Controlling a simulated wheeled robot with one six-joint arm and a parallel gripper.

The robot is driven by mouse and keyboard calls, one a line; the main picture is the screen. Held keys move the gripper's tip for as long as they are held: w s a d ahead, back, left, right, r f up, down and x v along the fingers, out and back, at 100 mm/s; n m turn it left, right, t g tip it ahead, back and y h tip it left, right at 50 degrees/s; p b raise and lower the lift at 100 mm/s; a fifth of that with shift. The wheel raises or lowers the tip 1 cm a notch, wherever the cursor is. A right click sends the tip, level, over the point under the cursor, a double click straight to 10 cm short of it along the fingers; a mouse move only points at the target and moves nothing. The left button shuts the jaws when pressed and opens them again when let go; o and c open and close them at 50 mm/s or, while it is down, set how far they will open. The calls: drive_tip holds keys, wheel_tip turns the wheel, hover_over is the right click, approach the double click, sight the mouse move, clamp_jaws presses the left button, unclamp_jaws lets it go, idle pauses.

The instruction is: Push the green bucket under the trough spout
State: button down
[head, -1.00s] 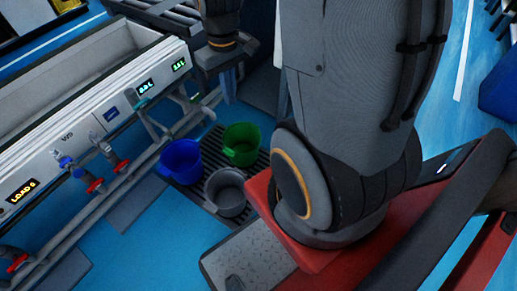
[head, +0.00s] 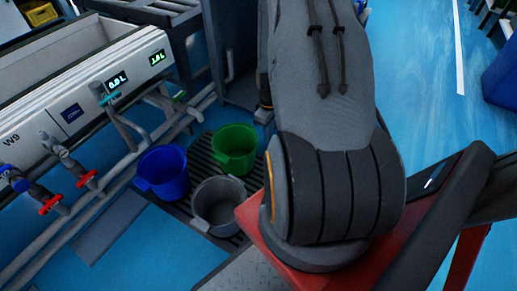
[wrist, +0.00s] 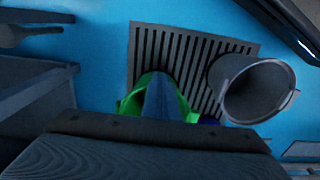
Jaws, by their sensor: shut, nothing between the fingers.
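The green bucket (head: 235,149) stands upright on a dark slatted floor grate (head: 202,150), at its back right. The long grey trough (head: 60,60) is at the left, with pipes and a green-handled outlet (head: 178,97) at its near right end. I cannot tell exactly which pipe end is the spout. My gripper shows in the wrist view (wrist: 158,88) as a dark wedge overlapping the green bucket (wrist: 130,105). It is shut and empty; whether it touches the bucket is unclear. In the head view my arm hides most of the gripper, right of the bucket.
A blue bucket (head: 163,171) and a grey bucket (head: 219,203) stand close to the green one on the grate. Red-handled valves (head: 50,204) stick out along the trough. A dark frame (head: 240,60) stands behind. Open blue floor lies at front left.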

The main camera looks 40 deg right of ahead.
sight(222, 130)
drive_tip(key=w+a+f+b, duration=0.1)
drive_tip(key=w+f+b, duration=0.2)
drive_tip(key=f, duration=0.7)
drive_tip(key=shift+w+b, duration=0.4)
drive_tip(key=shift+b, duration=0.65)
drive_tip(key=shift+a, duration=0.1)
drive_tip(key=w+a, duration=0.2)
drive_tip(key=w, duration=0.4)
drive_tip(key=w+a, duration=0.2)
drive_tip(key=w, duration=0.4)
drive_tip(key=w+a, duration=0.2)
drive_tip(key=w, duration=0.4)
drive_tip(key=shift+a, duration=0.1)
drive_tip(key=shift+s, duration=0.2)
